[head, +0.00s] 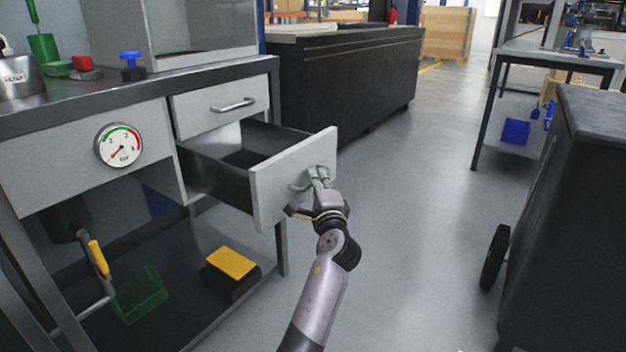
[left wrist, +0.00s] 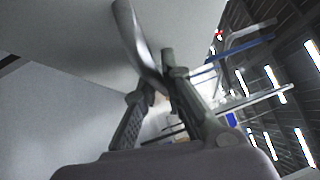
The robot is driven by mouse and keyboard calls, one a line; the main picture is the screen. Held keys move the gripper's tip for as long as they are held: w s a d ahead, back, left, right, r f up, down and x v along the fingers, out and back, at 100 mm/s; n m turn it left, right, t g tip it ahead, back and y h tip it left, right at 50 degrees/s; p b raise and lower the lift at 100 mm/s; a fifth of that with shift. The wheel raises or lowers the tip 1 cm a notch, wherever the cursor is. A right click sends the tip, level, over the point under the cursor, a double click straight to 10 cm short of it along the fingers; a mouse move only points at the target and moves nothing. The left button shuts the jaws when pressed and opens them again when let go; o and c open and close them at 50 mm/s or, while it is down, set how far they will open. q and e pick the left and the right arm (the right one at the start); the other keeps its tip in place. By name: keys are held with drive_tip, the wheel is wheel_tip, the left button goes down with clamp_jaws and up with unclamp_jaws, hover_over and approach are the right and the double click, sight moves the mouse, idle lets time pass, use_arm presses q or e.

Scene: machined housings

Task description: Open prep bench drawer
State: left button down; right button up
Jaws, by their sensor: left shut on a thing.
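The prep bench (head: 150,82) stands at the left of the head view, with two drawers stacked at its right end. The lower drawer (head: 295,180) is pulled well out, and its dark inside shows. The upper drawer (head: 222,105) is closed, with a bar handle (head: 233,105). My left gripper (head: 318,180) is at the front of the lower drawer, shut on its handle (head: 298,186). In the left wrist view the curved metal handle (left wrist: 140,45) passes between the fingers (left wrist: 155,95). My right gripper is not in view.
A pressure gauge (head: 119,145) is on the bench front. A yellow-topped box (head: 232,263) and a green bin (head: 140,294) sit on the lower shelf. A black cabinet (head: 350,80) stands behind; a dark wheeled cart (head: 570,220) is at right. The floor between is clear.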

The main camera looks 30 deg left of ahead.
use_arm(q)
drive_tip(key=shift+f, duration=0.1)
drive_tip(key=c, duration=1.9)
unclamp_jaws()
drive_tip(key=shift+o, duration=1.1)
drive_tip(key=shift+d, duration=0.1)
drive_tip(key=v, duration=0.7)
drive_tip(key=shift+s, duration=0.2)
